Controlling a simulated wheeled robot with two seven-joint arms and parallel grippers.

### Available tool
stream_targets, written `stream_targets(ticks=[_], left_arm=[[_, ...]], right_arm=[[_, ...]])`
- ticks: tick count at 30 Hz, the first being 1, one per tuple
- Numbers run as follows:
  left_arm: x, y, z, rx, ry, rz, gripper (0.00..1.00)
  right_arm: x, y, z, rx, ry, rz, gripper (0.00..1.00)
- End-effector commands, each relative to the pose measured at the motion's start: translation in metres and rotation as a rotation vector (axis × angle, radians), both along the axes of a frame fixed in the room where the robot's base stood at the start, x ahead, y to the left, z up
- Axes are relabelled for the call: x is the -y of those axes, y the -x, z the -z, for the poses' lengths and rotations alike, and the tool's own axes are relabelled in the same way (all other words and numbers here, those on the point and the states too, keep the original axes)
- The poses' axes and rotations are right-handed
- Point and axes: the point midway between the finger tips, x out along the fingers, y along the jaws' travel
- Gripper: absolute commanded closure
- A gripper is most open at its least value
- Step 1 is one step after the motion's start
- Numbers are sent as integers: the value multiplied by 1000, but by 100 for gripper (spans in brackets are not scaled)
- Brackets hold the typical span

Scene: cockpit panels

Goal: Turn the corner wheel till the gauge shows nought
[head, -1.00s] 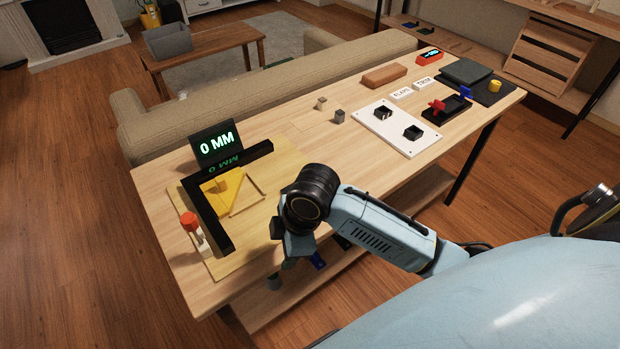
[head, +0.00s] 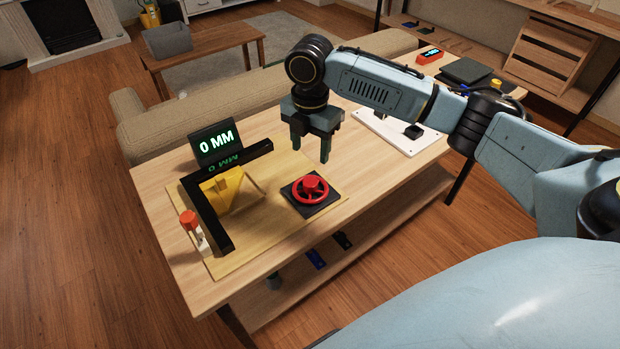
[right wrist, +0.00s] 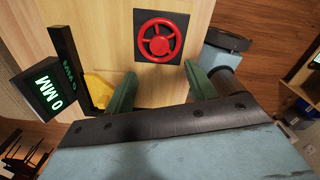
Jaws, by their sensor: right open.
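The red corner wheel (head: 311,188) sits on a black square base on the yellowish board at the near part of the table. It also shows in the right wrist view (right wrist: 157,40), ahead of the fingertips. The gauge (head: 214,144) is a dark display reading 0 MM in green; it shows in the right wrist view (right wrist: 47,90) too. My right gripper (head: 311,150) is open and empty, above and slightly behind the wheel, apart from it. In the right wrist view its fingers (right wrist: 160,73) stand wide apart. My left gripper is not seen.
A black L-shaped frame (head: 205,213) with a yellow block (head: 227,190) lies left of the wheel. A red-capped post (head: 189,222) stands at the left. A white plate (head: 399,134) lies farther right. Bare wood (head: 290,262) runs along the near edge.

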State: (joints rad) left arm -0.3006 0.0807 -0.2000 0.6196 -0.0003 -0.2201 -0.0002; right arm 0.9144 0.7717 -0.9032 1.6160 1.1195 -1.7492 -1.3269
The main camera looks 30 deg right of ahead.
Motion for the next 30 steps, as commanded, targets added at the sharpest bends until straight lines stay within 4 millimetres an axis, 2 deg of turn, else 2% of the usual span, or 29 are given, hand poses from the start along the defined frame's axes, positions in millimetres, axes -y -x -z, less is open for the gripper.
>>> stream_targets(ticks=[1, 6, 13, 19, 28, 30], left_arm=[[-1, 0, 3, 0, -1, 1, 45], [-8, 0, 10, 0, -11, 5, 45], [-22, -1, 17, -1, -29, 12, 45], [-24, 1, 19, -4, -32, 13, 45], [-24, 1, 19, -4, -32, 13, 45], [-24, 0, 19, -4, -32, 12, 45]], right_arm=[[0, 1, 13, -4, 0, 1, 45], [0, 1, 51, -4, 1, 3, 45], [-1, 1, 90, 0, 0, 1, 45], [0, 0, 103, 2, 0, 2, 45], [0, 0, 105, 2, 0, 2, 45], [0, 0, 105, 2, 0, 2, 54]])
